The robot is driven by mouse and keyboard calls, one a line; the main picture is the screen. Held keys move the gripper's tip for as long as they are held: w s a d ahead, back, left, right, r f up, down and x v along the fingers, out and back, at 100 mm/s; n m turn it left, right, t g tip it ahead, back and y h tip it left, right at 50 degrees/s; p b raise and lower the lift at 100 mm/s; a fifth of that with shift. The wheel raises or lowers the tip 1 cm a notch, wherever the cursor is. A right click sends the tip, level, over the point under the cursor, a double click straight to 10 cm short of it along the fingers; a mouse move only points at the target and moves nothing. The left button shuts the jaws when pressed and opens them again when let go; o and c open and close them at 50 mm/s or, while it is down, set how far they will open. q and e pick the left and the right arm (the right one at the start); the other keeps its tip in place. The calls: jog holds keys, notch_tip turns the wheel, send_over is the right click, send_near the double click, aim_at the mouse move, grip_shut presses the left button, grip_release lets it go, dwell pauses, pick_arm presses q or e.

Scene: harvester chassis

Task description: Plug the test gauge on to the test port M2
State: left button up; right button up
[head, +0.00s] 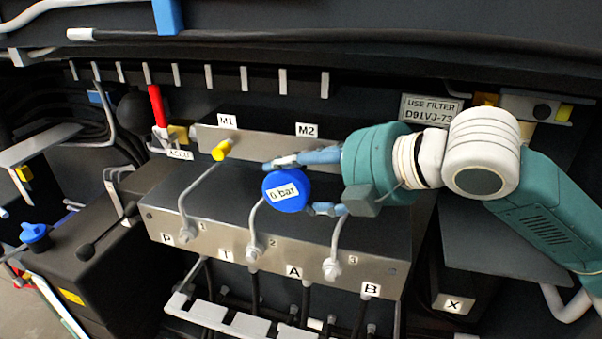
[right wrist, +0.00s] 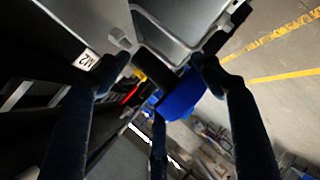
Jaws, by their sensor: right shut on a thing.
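The test gauge (head: 287,197) is a round blue dial with a white label that seems to read "0 bar". My right gripper (head: 300,184) is shut on it, above the front of the metal valve block (head: 330,262). In the right wrist view the gauge's blue body (right wrist: 182,96) and a dark part lie between the fingers (right wrist: 157,66). The M2 label (head: 306,130) is on the rear metal strip, above my fingers; it also shows in the right wrist view (right wrist: 88,60). Port M2 is hidden in the head view by my gripper. My left gripper is out of view.
Port M1's yellow cap (head: 222,150) stands left of the gauge. Thin grey pipes (head: 188,200) rise from the block's front. A red handle (head: 158,105) and black ball (head: 136,112) are farther left. A dark overhang with hanging tabs (head: 245,79) runs above.

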jog(key=shift+w+d+r+p, duration=0.1)
jog(key=shift+w+d+p, duration=0.1)
jog(key=shift+w+p, duration=0.35)
jog(key=shift+w+d+p, duration=0.2)
jog(key=shift+w+p, duration=0.05)
jog(key=shift+w, duration=0.45)
jog(key=o, duration=1.6)
jog(key=shift+w, duration=0.1)
jog(key=shift+c, duration=0.2)
